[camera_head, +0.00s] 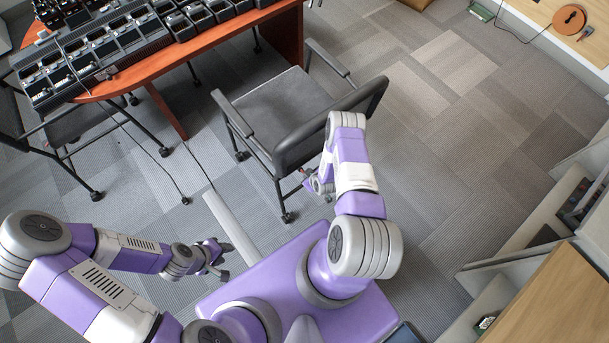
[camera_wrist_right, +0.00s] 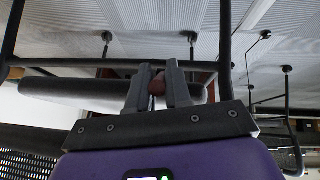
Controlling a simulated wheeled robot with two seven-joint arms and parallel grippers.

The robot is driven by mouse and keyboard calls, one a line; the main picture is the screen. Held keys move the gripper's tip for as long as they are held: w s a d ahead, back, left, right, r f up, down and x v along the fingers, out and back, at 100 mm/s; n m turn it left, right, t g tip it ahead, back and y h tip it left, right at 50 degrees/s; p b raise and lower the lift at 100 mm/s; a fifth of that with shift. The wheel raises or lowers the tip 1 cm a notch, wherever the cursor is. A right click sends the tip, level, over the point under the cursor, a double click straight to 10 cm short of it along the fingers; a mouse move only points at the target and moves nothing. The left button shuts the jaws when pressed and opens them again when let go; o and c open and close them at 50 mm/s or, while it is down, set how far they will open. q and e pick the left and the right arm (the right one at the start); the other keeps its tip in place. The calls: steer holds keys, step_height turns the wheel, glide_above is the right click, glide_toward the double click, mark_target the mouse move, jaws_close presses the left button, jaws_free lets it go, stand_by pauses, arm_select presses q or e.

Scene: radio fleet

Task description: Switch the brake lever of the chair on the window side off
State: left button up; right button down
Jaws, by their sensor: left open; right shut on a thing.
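A grey chair (camera_head: 275,105) with a black frame and casters stands in the middle of the head view, its backrest towards me. My right arm reaches down behind the backrest, and my right gripper (camera_wrist_right: 157,92) is low by the chair frame. In the right wrist view it is shut on a small reddish-brown piece (camera_wrist_right: 157,84), which looks like the brake lever. The fingers hide most of it, so its on or off position cannot be told. My left gripper (camera_head: 223,258) is open and empty above the carpet at lower left.
A second dark chair (camera_head: 75,125) stands at the left by a brown table (camera_head: 215,38) covered with radios and chargers. A cable lies on the floor between the chairs. A wooden-topped unit (camera_head: 555,300) is at lower right. The carpet right of the grey chair is clear.

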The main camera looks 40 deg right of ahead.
steer(key=shift+w+r, duration=0.1)
steer(key=shift+w, duration=0.05)
steer(key=c, duration=1.1)
jaws_free()
steer(key=p+v, duration=0.2)
steer(key=v, duration=0.5)
steer(key=shift+s+r, duration=0.2)
steer(key=shift+s, duration=0.05)
steer(key=s+a+r+m+g+y, duration=0.1)
steer(key=s+a+r+g, duration=0.1)
steer(key=a+r, duration=0.4)
steer(key=s+a+r+m+g+y, duration=0.2)
steer(key=s+a+r, duration=0.2)
steer(key=a+r, duration=0.2)
steer(key=s+a+r+m+g+y, duration=0.2)
steer(key=a+r, duration=0.4)
steer(key=a, duration=0.3)
steer(key=shift+s+a+r, duration=0.1)
steer(key=shift+s+a, duration=0.25)
steer(key=shift+s, duration=0.25)
